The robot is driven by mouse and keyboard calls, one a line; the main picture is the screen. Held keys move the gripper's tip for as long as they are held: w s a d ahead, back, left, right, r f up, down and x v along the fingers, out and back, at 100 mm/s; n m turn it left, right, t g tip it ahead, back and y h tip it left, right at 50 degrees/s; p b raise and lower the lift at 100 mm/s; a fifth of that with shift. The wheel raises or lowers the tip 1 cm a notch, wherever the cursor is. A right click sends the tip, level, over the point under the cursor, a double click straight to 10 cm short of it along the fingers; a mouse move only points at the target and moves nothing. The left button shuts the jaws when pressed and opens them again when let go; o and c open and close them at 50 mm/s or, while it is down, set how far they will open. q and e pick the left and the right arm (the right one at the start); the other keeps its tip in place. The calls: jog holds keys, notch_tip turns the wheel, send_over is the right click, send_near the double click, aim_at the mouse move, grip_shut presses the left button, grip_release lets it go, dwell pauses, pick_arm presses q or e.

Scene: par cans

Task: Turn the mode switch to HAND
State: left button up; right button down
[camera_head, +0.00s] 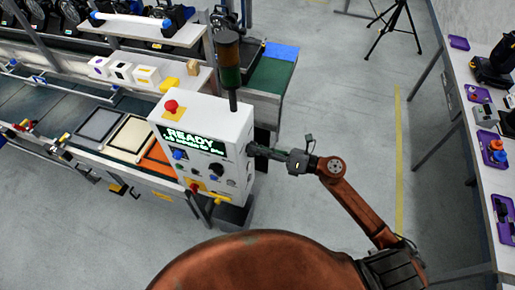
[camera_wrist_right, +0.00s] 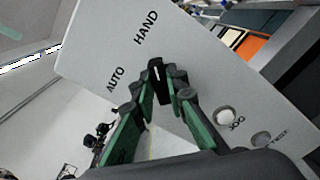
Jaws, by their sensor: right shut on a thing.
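The control box (camera_head: 232,135) is white with a lit READY screen on its front. The black mode switch (camera_wrist_right: 157,70) is on its side panel, in the wrist view, with AUTO (camera_wrist_right: 115,80) to its left and HAND (camera_wrist_right: 146,28) above it. A white mark on the switch points roughly up in that picture; I cannot tell its exact setting. My right gripper (camera_head: 257,150) reaches the box's right side. In the wrist view its green-padded fingers (camera_wrist_right: 166,86) are shut on the switch and hide part of it. My left gripper is not in view.
JOG (camera_wrist_right: 223,116) and RESET (camera_wrist_right: 261,139) buttons sit on the same panel, to the right of the fingers. A signal tower (camera_head: 228,65) stands on the box. A table with trays (camera_head: 490,150) is at the far right. The floor between is mostly clear.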

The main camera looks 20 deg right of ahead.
jog(key=c, duration=1.9)
grip_release()
jog(key=shift+c, duration=0.2)
jog(key=shift+d, duration=0.1)
jog(key=v, duration=1.2)
